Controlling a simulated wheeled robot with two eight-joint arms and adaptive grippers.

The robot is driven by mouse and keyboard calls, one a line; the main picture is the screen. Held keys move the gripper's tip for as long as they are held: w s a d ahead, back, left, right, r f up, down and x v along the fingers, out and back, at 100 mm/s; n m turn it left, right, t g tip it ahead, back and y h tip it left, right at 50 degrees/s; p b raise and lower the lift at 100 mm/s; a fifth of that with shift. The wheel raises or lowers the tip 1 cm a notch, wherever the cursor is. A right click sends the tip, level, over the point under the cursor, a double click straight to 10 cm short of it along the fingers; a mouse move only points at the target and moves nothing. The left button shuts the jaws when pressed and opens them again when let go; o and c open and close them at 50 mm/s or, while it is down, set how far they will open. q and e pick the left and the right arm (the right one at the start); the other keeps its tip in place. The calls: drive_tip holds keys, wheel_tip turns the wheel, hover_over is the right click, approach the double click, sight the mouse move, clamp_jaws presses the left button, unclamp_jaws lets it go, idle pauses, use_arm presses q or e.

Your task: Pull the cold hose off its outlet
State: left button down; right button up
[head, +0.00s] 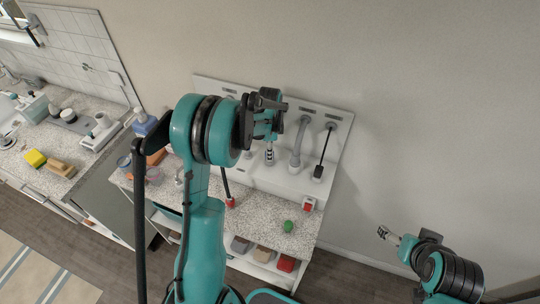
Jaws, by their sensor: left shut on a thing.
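A white wall panel (262,179) with several small labels stands at the back of a speckled counter. My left gripper (268,118) is in front of the panel's upper middle. It is shut on what appears to be the cold hose, which the gripper and arm mostly hide. A grey metallic piece (269,154) shows just below the gripper; I cannot tell whether it belongs to the hose. The outlet behind is hidden, and the labels are too small to read. My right gripper (386,235) is at the lower right, away from the panel; its jaws are too small to judge.
The counter (262,220) carries a red-ended piece (230,202), a red-and-white item (308,204) and a green item (288,226). The right wall is clear.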

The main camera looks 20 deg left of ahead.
use_arm(q)
drive_tip(key=shift+r+p, duration=0.45)
drive_tip(key=shift+r, duration=0.6)
drive_tip(key=shift+r+p, duration=0.8)
drive_tip(key=shift+r, duration=0.7)
drive_tip(key=shift+f, duration=0.1)
